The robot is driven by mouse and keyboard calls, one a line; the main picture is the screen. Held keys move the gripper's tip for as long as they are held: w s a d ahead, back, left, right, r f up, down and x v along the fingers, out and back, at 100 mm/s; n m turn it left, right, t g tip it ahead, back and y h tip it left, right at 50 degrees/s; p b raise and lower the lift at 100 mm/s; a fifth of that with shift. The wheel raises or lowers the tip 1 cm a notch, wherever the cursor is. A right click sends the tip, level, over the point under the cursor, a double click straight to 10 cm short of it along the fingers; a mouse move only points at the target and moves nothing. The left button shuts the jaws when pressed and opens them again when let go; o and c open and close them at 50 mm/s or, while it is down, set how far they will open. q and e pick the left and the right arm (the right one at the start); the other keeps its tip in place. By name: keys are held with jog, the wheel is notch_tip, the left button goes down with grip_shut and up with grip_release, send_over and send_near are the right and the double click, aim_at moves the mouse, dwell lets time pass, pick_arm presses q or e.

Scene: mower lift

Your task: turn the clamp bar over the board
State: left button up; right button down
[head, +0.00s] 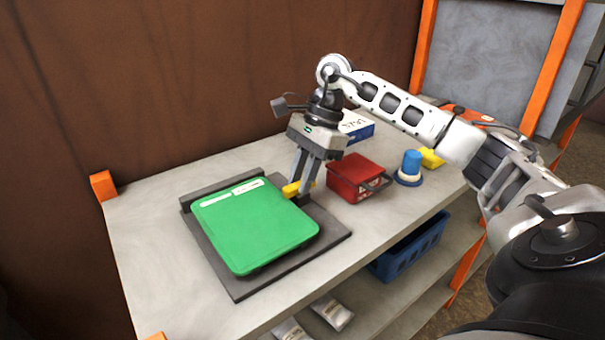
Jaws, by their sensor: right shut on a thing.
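The green board (255,225) lies flat on a dark grey base plate (335,235) on the bench. The yellow clamp bar (291,189) is at the board's far right corner, beside the board's edge. My right gripper (302,190) comes down from above with its fingers shut on the clamp bar. The fingers hide part of the bar, so its full length and angle cannot be told. My left gripper is not in view.
A red box (357,177) stands just right of the base plate. Beyond it are a blue and white round object (410,168), a yellow block (431,158) and a blue and white box (357,127). A blue crate (410,250) sits on the shelf below. The bench's left end is clear.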

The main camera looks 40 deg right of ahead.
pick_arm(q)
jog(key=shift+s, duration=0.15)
pick_arm(e)
jog(key=shift+r, duration=0.1)
jog(key=c, duration=1.3)
grip_release()
pick_arm(q)
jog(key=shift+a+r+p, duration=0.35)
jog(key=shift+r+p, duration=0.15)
jog(key=shift+p, duration=0.9)
pick_arm(e)
jog(key=shift+v, duration=7.95)
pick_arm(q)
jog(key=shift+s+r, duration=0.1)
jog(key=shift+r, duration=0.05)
pick_arm(e)
jog(key=shift+w+a, duration=0.1)
